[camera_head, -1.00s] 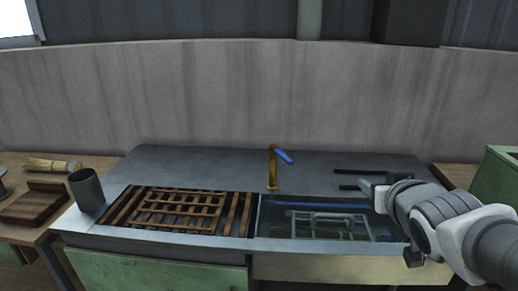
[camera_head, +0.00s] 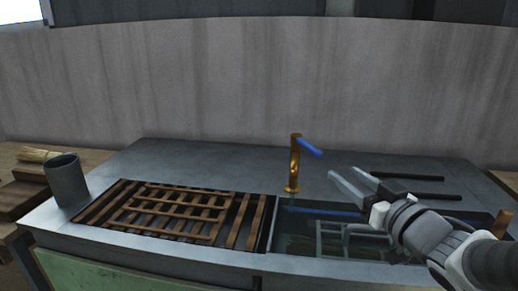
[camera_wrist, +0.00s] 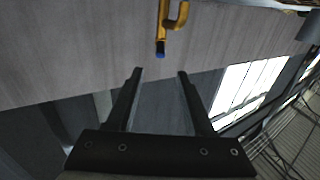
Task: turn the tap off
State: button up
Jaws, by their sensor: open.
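The brass tap (camera_head: 294,170) stands upright at the back edge of the sink. Its blue lever (camera_head: 310,147) slants down to the right from the top. My gripper (camera_head: 346,172) is open and empty, over the sink's right part, its fingers pointing left and back, right of the tap and apart from it. In the wrist view the tap (camera_wrist: 163,25) hangs into the top of the picture, its blue tip (camera_wrist: 160,53) just beyond the gap between my open fingertips (camera_wrist: 160,72). I cannot tell clearly whether water runs.
The sink basin (camera_head: 285,245) holds a pale rack and a long blue bar. A wooden slatted grate (camera_head: 180,212) lies to its left. A grey cup (camera_head: 66,182) stands at the left corner. Dark bars (camera_head: 405,176) lie behind my gripper. A concrete wall (camera_head: 200,85) rises behind.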

aim_at(306, 143)
jog(key=p+x, duration=0.1)
jog(key=p, duration=0.1)
jog(key=p+x, duration=0.4)
jog(key=shift+a+r, duration=0.2)
jog(key=shift+r, duration=0.05)
jog(key=shift+w+p, duration=0.1)
jog(key=shift+p, duration=0.5)
jog(key=p, duration=0.4)
jog(key=shift+w+p, duration=0.25)
jog(key=shift+p, duration=0.05)
jog(key=x, duration=1.1)
jog(key=shift+w+f+b, duration=0.2)
jog(key=shift+w+b, duration=0.1)
jog(key=shift+b, duration=0.05)
grip_shut()
